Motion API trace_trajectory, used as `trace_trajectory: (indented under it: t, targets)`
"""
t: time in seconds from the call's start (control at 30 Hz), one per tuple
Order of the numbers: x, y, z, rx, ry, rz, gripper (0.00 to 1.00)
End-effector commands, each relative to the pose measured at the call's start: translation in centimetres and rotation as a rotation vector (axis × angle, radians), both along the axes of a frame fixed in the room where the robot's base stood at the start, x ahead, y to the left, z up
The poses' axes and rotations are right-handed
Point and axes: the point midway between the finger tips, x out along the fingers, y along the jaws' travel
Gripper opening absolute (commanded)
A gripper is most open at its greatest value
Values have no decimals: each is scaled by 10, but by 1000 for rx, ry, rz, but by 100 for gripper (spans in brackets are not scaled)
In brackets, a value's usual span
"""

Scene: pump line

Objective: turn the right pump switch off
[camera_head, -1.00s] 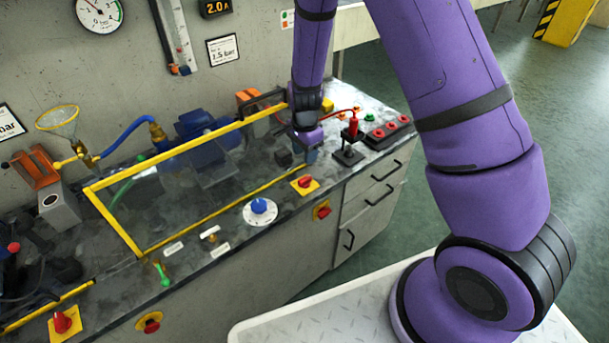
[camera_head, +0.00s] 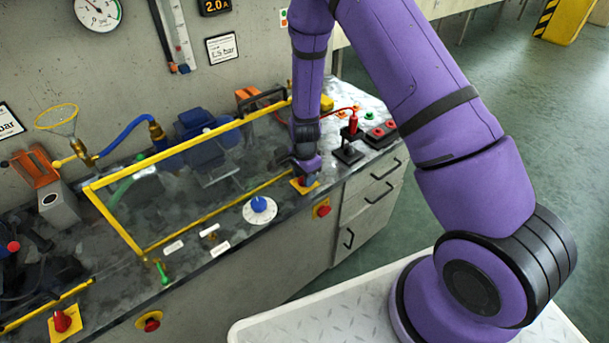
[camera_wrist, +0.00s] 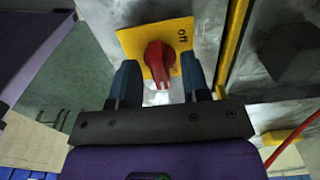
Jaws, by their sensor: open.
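The right pump switch is a red knob (camera_wrist: 159,62) on a yellow plate (camera_wrist: 128,39) marked "off" at one corner. In the wrist view my gripper (camera_wrist: 160,78) is open, with one blue-grey finger on each side of the knob; I cannot tell whether they touch it. The knob's ridge points down the picture, toward my gripper's palm, not at the "off" word. In the head view my gripper (camera_head: 304,168) hangs over this switch's yellow plate (camera_head: 303,186) at the bench's front edge and hides most of the knob.
A yellow frame (camera_head: 190,145) with a clear panel stands just left of my gripper. A blue dial (camera_head: 259,205) lies to the left. A red plug on a black stand (camera_head: 349,148) is close on the right.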

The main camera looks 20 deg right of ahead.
Motion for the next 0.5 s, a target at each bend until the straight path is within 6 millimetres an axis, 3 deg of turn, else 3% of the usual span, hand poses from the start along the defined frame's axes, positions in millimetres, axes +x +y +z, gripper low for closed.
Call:
trace_trajectory:
  t: [0.07,0.27,0.5]
  targets:
    - [0,0,0,0,0,0,43]
    - [0,0,0,0,0,0,0]
    - [0,0,0,0,0,9,0]
